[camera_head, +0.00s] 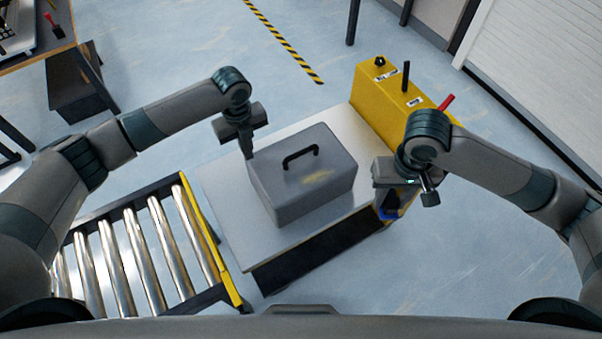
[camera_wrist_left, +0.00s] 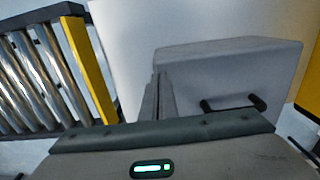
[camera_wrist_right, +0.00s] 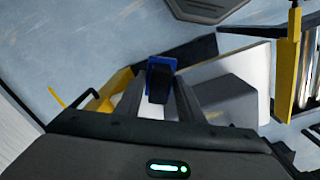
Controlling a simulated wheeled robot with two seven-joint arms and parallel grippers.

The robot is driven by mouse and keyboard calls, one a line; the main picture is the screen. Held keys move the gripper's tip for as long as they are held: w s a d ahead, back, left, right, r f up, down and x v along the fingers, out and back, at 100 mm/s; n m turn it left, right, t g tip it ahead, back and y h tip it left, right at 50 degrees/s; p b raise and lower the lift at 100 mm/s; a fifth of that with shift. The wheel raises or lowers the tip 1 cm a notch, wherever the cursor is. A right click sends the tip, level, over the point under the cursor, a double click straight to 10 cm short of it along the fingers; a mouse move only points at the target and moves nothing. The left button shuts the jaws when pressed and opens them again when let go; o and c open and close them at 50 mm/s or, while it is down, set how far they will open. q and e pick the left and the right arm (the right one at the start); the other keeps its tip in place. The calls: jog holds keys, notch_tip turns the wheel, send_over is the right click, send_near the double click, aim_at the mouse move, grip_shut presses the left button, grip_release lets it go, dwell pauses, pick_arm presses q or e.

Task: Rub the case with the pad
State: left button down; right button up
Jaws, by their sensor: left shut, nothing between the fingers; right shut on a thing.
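The case (camera_head: 296,196) is a grey box with a black handle and a yellowish smear on its lid. It sits on the light table; it also shows in the left wrist view (camera_wrist_left: 225,68) and the right wrist view (camera_wrist_right: 222,100). My left gripper (camera_head: 249,153) is shut and empty, pointing down at the case's far left corner; I cannot tell whether it touches. My right gripper (camera_head: 386,203) is shut on the pad (camera_head: 389,213), just right of the case and apart from it. The pad is blue with a dark grip, seen between the fingers in the right wrist view (camera_wrist_right: 152,68).
The light table (camera_head: 219,180) has bare surface around the case. A yellow control box (camera_head: 378,98) with levers stands at its far right edge. A roller conveyor (camera_head: 133,246) with yellow rail adjoins the left side.

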pick_arm(q)
jog(key=shift+f+b, duration=0.45)
jog(key=shift+f, duration=0.5)
pick_arm(e)
jog(key=shift+f, duration=0.5)
pick_arm(q)
jog(key=shift+r, duration=0.15)
pick_arm(e)
jog(key=shift+r, duration=0.1)
